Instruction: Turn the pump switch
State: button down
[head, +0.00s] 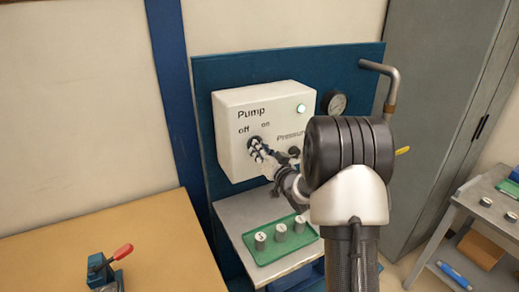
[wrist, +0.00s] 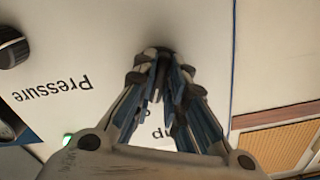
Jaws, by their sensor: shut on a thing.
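The pump switch (head: 253,141) is a dark round knob on the front of a white control box (head: 232,110), below the labels "Pump", "off" and "on". My gripper (head: 259,149) reaches it from the front right, and its fingers are shut on the knob. In the wrist view my gripper (wrist: 160,75) has its fingertips on either side of the dark knob (wrist: 160,52), against the box face. The fingers hide most of the knob, so I cannot tell which way it points. A green lamp (head: 301,108) on the box is lit.
A dark pressure knob (wrist: 12,47) sits beside the switch. A gauge (head: 337,104) and a bent pipe (head: 390,88) are on the blue panel (head: 205,80). Below, a green tray (head: 262,255) holds metal weights. A red-handled tool (head: 108,268) stands on the left table.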

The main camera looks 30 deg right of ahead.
jog(key=shift+m, duration=0.5)
jog(key=c, duration=1.6)
grip_release()
jog(key=s, duration=1.2)
jog(key=shift+d, duration=0.15)
